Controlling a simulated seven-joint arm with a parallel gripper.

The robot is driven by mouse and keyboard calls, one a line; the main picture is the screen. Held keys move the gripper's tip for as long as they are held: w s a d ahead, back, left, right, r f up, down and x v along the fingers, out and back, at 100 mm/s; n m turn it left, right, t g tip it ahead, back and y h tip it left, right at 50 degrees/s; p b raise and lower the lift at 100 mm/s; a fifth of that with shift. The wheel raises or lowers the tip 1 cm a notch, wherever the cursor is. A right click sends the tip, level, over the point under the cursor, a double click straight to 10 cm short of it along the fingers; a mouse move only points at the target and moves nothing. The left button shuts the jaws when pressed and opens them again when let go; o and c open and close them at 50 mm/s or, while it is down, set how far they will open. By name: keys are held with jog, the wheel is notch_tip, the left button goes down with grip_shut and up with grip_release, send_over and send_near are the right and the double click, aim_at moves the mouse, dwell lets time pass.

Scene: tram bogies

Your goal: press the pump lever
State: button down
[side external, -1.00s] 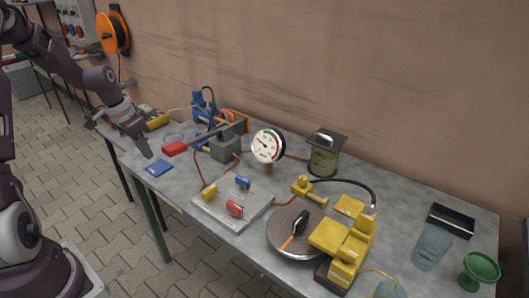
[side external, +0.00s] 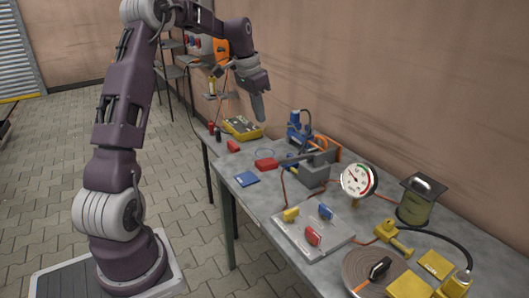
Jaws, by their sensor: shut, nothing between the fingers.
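The pump lever (side external: 291,160) is a dark bar with a red grip (side external: 266,164) at its left end. It reaches left from a grey pump block (side external: 314,174) on the bench and looks nearly level, with the grip above the bench top. My gripper (side external: 259,116) is shut and empty, with its fingers pointing down. In the picture it is above the red grip and apart from it; its exact depth over the bench is hard to tell.
A pressure gauge (side external: 356,181) stands right of the pump. A blue device (side external: 296,128) is behind it. A plate with red, blue and yellow handles (side external: 311,237) lies in front. A blue pad (side external: 246,179) and yellow case (side external: 241,127) lie left.

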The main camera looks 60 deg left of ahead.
aim_at(265, 161)
jog(key=x, duration=0.8)
jog(key=s+x, duration=0.1)
jog(key=x, duration=0.4)
jog(key=shift+f, duration=0.15)
jog(key=shift+s+f, duration=0.1)
jog(key=shift+f, duration=0.25)
jog(key=shift+s+f, duration=0.2)
jog(key=shift+f, duration=0.35)
jog(key=shift+s+f, duration=0.2)
jog(key=shift+f, duration=1.6)
jog(key=shift+s+f, duration=0.15)
jog(key=shift+f, duration=1.7)
jog(key=shift+s+f, duration=0.2)
jog(key=shift+f, duration=1.6)
